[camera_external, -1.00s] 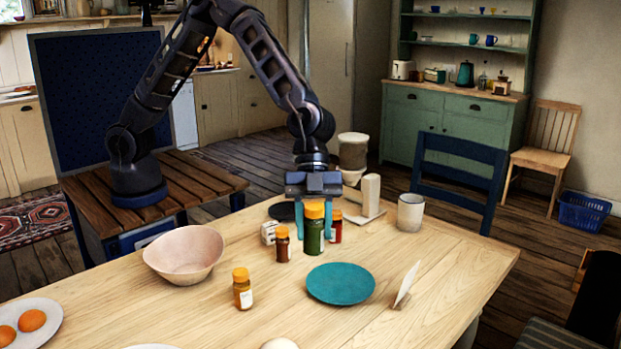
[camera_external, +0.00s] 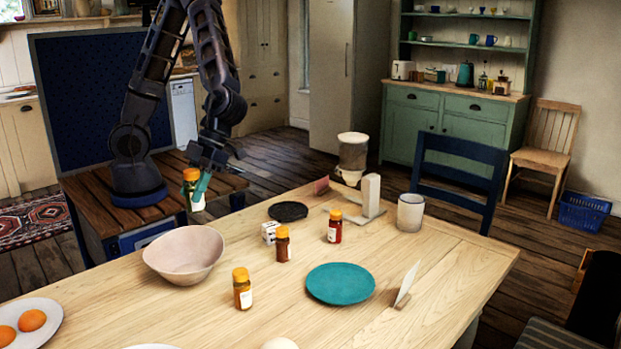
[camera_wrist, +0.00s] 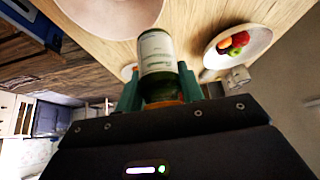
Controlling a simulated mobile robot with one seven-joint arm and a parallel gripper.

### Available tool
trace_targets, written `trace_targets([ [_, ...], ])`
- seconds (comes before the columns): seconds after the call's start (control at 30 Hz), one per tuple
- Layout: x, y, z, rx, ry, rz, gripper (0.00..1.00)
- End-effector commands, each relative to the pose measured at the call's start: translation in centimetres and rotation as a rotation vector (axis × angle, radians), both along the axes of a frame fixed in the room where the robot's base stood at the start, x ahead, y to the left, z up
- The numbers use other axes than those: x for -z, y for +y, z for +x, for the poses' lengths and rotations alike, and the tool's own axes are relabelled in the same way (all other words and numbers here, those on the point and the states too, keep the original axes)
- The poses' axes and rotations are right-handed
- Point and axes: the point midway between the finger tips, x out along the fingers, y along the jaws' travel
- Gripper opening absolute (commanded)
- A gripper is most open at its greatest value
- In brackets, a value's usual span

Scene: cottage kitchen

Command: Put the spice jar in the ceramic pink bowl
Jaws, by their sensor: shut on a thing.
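My gripper (camera_external: 199,184) is shut on a green spice jar (camera_external: 190,186) with an orange-yellow lid and a pale label. It holds the jar in the air near the table's far left edge, behind the pink bowl. In the wrist view the jar (camera_wrist: 158,58) sits between the teal fingers, its label facing the camera. The ceramic pink bowl (camera_external: 184,254) stands on the table at the left, in front of and below the jar, apart from it. Part of the bowl (camera_wrist: 110,14) shows at the top of the wrist view. Its inside looks empty.

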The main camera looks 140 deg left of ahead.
Motion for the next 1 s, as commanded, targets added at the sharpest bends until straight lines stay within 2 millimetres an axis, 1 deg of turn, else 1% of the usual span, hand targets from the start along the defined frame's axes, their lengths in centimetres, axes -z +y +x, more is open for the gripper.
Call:
trace_targets([
  [0.03,0.2,-0.2,-1.5,0.031,0.003,0.001,0.08],
  [0.1,0.3,-0.7,-3.2,0.075,0.002,0.001,0.08],
  [0.2,0.6,-1.1,-5.0,0.120,0.003,0.000,0.08],
  [0.3,0.7,-1.5,-6.2,0.151,0.003,-0.001,0.08],
  [0.43,1.2,-1.6,-6.8,0.169,0.004,-0.003,0.08],
  [0.57,2.6,-1.7,-6.9,0.172,0.005,-0.004,0.08],
  [0.87,7.0,-1.8,-6.9,0.172,0.006,-0.005,0.08],
  [1.0,9.3,-1.8,-6.9,0.171,0.007,-0.005,0.08],
])
